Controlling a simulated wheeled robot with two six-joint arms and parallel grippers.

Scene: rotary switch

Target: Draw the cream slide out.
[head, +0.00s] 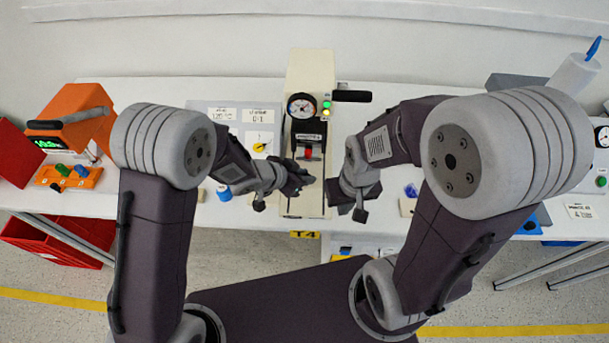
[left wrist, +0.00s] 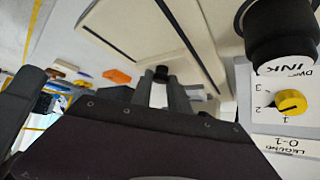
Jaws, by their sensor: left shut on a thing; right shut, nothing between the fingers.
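The cream slide (head: 306,207) lies at the front of the cream machine (head: 311,68), running toward the table's front edge. Its pale surface also shows in the left wrist view (left wrist: 132,32). My left gripper (head: 300,181) is over the slide in the head view and hides part of it. In the left wrist view its fingers (left wrist: 162,88) are shut on a small black knob (left wrist: 161,72) beside the pale plate. My right gripper (head: 346,202) is shut and empty, just right of the slide.
A panel (head: 238,118) with a yellow rotary knob (head: 259,147) stands left of the machine. A black lever (head: 351,96) sticks out at its right. A blue-capped item (head: 224,192) lies left of my left gripper. An orange device (head: 78,113) stands far left.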

